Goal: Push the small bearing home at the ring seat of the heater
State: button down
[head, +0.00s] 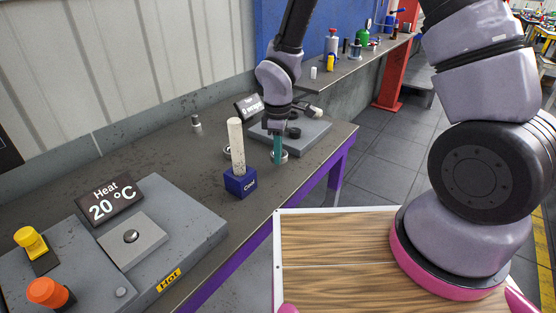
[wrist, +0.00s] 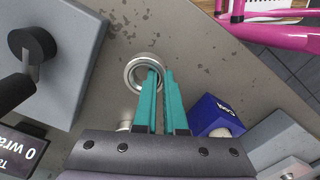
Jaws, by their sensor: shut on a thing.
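A silver bearing ring (wrist: 135,76) is at my gripper (wrist: 161,73), close to the grey bench top; I cannot tell whether it touches the bench. The teal fingers are shut on its wall, one finger inside the ring and one outside. In the head view my gripper (head: 278,160) points down, with the bearing (head: 285,156) at its tips. The heater (head: 195,232) is at the lower left, marked Hot, with a display (head: 108,199) reading 20 °C. On its raised plate (head: 115,250) is a small round metal piece (head: 131,236), apart from my gripper. A second ring (head: 228,150) is behind the post.
A blue Cool block (head: 240,183) with an upright pale post (head: 236,142) stands between my gripper and the heater. A grey plate (head: 305,135) with black round parts is behind my gripper. A small silver piece (head: 196,124) stands at the back. The bench's purple edge (head: 225,252) faces me.

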jog(key=shift+f, duration=1.05)
jog(key=shift+f, duration=0.1)
jog(key=shift+f, duration=0.15)
jog(key=c, duration=1)
grip_release()
